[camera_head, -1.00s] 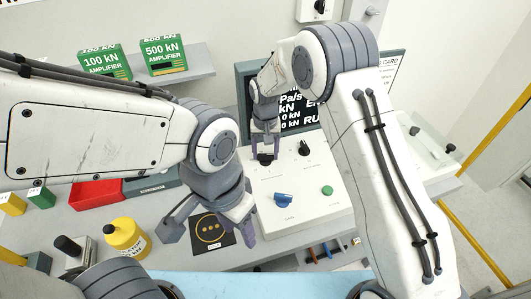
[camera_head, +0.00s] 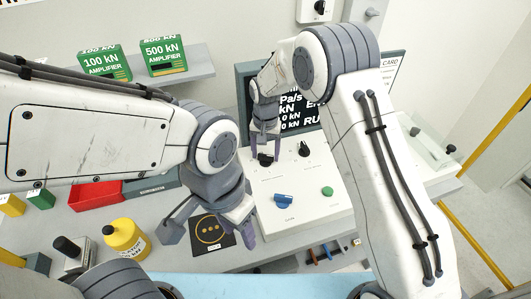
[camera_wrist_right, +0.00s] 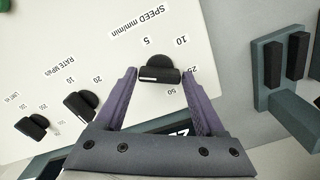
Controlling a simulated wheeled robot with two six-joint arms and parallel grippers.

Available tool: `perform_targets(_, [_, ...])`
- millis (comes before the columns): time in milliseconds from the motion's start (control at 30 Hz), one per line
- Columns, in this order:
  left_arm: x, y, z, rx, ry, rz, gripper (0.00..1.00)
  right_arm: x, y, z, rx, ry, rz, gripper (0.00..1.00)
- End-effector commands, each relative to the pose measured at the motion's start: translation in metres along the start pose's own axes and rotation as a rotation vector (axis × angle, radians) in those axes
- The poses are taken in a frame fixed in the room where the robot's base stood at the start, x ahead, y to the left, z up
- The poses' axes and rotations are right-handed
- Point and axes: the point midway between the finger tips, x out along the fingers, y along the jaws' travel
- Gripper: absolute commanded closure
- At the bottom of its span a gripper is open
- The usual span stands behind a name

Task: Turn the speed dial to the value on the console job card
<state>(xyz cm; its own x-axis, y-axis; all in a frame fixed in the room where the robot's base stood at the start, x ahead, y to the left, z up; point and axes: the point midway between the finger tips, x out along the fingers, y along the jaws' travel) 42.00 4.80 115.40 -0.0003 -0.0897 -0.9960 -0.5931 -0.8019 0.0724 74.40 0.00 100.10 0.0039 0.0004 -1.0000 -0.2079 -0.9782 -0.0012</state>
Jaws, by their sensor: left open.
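The speed dial (camera_wrist_right: 160,68) is a black knob on the white console (camera_wrist_right: 60,40), labelled "SPEED mm/min" with 5, 10, 25 and 50 around it. My right gripper (camera_wrist_right: 160,72) has one finger at each end of the knob, closed up against it. I cannot tell clearly which value it points to. In the head view, my right gripper (camera_head: 265,143) is over the dial (camera_head: 265,160) at the console's back left. The job card (camera_head: 390,64) is mostly hidden behind my right arm. My left gripper (camera_head: 213,218) is open and empty, over the black pad (camera_head: 208,236).
More black knobs (camera_wrist_right: 80,103) sit beside the speed dial. The console bears a blue handle (camera_head: 284,200) and a green button (camera_head: 327,191). A dark screen (camera_head: 300,115) stands behind. A yellow bottle (camera_head: 126,240) and a red bin (camera_head: 95,195) are on the left.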

Motion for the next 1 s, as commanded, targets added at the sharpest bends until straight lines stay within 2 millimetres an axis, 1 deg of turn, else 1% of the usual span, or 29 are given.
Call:
perform_targets(333, [0.000,0.000,0.000,0.000,0.000,0.000,0.50,0.000,0.000,0.001,0.000,-0.002,0.001,0.05])
perform_targets(467, [0.003,0.000,0.000,0.000,0.000,0.000,0.50,-0.007,0.000,0.000,0.000,0.000,-0.001,0.05])
perform_targets(567, [0.009,-0.001,0.001,0.000,0.000,0.000,0.50,-0.022,-0.001,-0.001,0.000,0.002,-0.003,0.05])
perform_targets(800, [0.020,-0.002,0.001,0.001,0.000,0.000,0.50,-0.070,0.000,-0.001,0.000,0.002,-0.002,0.05])
perform_targets(900, [0.023,-0.002,0.001,0.001,0.000,0.000,0.50,-0.086,0.000,-0.001,0.000,0.002,-0.002,0.05])
perform_targets(1000, [0.024,-0.002,0.001,0.001,0.000,0.000,0.50,-0.098,0.000,-0.001,0.000,0.001,-0.001,0.05])
